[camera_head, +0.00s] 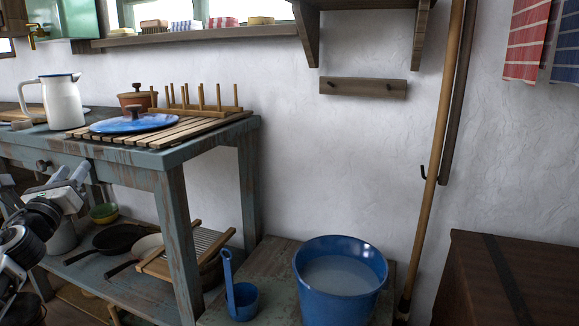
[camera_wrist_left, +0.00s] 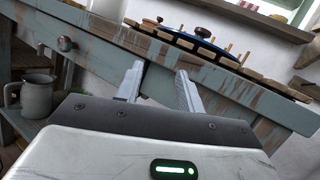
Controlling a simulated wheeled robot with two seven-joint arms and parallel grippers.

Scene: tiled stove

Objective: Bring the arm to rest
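My left gripper (camera_head: 71,172) is at the left edge of the head view, in front of the worn blue-green table (camera_head: 155,158). In the left wrist view its two fingers (camera_wrist_left: 159,70) stand apart with nothing between them. They point toward the table's front apron, beside a round drawer knob (camera_wrist_left: 65,44); whether they touch the wood I cannot tell. My right gripper is in neither view.
On the table are a white jug (camera_head: 64,103), a blue lid (camera_head: 133,123) and a wooden slatted rack. Pans (camera_head: 122,238) lie on the lower shelf. A blue bucket (camera_head: 341,305) and blue dipper (camera_head: 242,300) stand to the right. A grey mug (camera_wrist_left: 37,95) shows below the table.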

